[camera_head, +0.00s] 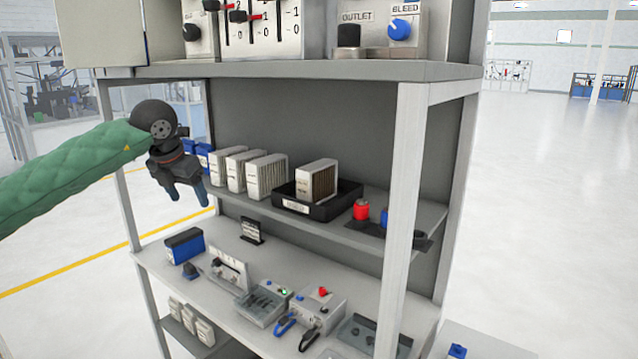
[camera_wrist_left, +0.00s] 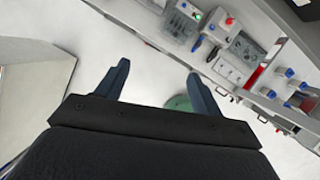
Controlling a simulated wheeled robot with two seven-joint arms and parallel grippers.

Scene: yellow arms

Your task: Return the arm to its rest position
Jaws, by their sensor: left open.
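My left gripper (camera_head: 189,192) is at the left end of the shelf unit, in front of its left post, with its fingers pointing down. The arm behind it has a green quilted sleeve and comes in from the left. In the left wrist view my left gripper (camera_wrist_left: 157,85) shows two blue-grey fingers spread wide apart with nothing between them. Pale floor shows between and beyond the fingers. My right gripper is in neither view.
The grey shelf unit (camera_head: 440,72) fills the middle. Its middle shelf holds white filter-like blocks (camera_head: 267,175), a black tray (camera_head: 345,202) and a red knob (camera_head: 361,209). The lower shelf holds a blue box (camera_head: 185,246) and small devices (camera_head: 305,312). Open floor (camera_head: 560,200) lies right.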

